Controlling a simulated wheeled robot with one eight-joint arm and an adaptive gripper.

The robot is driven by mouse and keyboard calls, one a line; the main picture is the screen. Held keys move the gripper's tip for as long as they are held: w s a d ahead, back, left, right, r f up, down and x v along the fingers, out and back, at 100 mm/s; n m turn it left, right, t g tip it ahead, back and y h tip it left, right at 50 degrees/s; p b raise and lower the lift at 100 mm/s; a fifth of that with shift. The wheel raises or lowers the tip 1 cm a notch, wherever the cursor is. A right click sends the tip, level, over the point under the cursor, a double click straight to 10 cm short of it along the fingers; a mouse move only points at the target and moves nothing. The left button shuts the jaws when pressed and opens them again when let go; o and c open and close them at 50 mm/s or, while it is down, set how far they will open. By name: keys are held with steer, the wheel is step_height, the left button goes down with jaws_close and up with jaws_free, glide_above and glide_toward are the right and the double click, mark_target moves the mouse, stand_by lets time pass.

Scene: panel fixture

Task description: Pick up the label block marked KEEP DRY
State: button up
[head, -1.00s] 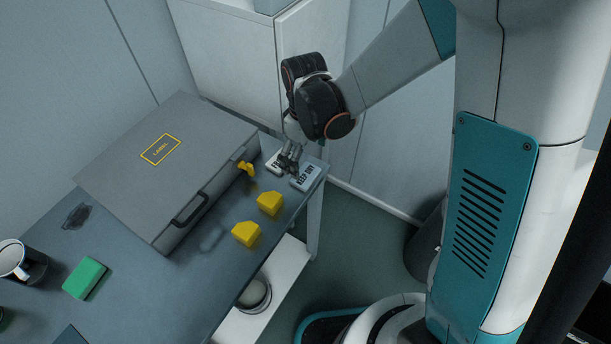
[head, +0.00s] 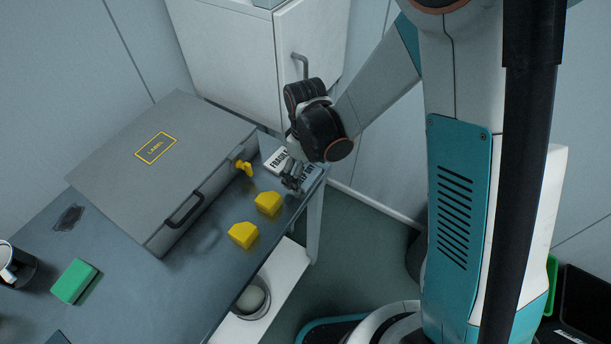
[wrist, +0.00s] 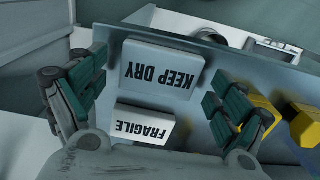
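The KEEP DRY block (head: 312,174) is a white block with black letters near the right edge of the table. My gripper (head: 292,183) is over its near-left part and hides some of it in the head view. In the wrist view the KEEP DRY block (wrist: 162,69) lies between the two spread green-padded fingers of my gripper (wrist: 157,84), with gaps on both sides. My gripper is open and empty. A similar white FRAGILE block (wrist: 144,123) lies beside it, closer to the palm; the head view also shows it (head: 275,160).
Two yellow blocks (head: 268,203) (head: 243,235) lie in front. A green block (head: 74,281) and a mug (head: 18,265) are at left. A white cabinet (head: 250,60) stands behind.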

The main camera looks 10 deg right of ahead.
steer(key=c, duration=0.5)
steer(key=shift+r, duration=0.1)
